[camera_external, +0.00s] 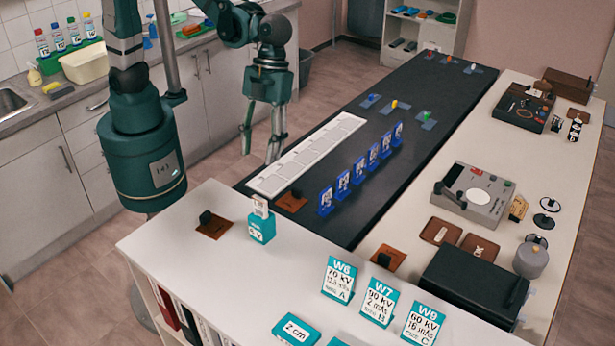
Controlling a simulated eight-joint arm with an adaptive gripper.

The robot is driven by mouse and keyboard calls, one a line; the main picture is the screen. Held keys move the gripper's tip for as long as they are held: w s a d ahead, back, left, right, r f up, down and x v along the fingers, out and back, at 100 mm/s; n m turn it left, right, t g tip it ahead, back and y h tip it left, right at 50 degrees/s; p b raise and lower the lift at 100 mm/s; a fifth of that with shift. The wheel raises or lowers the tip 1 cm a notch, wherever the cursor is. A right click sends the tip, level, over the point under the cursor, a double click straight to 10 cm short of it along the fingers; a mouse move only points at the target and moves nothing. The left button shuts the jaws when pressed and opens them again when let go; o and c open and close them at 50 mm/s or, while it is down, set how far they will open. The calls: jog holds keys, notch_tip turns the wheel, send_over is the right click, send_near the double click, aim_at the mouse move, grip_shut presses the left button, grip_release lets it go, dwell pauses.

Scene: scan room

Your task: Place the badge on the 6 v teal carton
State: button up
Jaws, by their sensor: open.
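A small teal carton (262,230) with a white-lettered front stands on the near white counter, left of its middle. The lettering is too small to read surely. A small white card-like piece, which looks like the badge (260,207), sits upright on top of the carton. My gripper (259,157) is open and empty, fingers pointing down. In the picture it is above the carton and badge, apart from both, in front of the white tray strip.
Teal cards W6 (339,280), W7 (379,302) and W9 (422,323) stand on the near counter. A brown pad with a black knob (214,225) lies left of the carton. Several blue stands (343,185) line the dark table (372,146). A black box (470,285) is at right.

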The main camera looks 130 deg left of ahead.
jog(key=s+a+r+n+t+y, duration=0.1)
jog(key=s+r+n+t+y, duration=0.1)
jog(key=s+n, duration=0.6)
jog(key=s+r+n+t+y, duration=0.2)
jog(key=s+r+n+t, duration=0.2)
jog(key=s, duration=0.9)
jog(key=shift+a+r+n, duration=0.35)
jog(key=shift+r+n, duration=1.1)
jog(key=shift+n, duration=0.45)
jog(key=shift+s, duration=0.1)
jog(key=shift+f, duration=0.15)
notch_tip(320, 180, down, 10)
jog(key=b, duration=1)
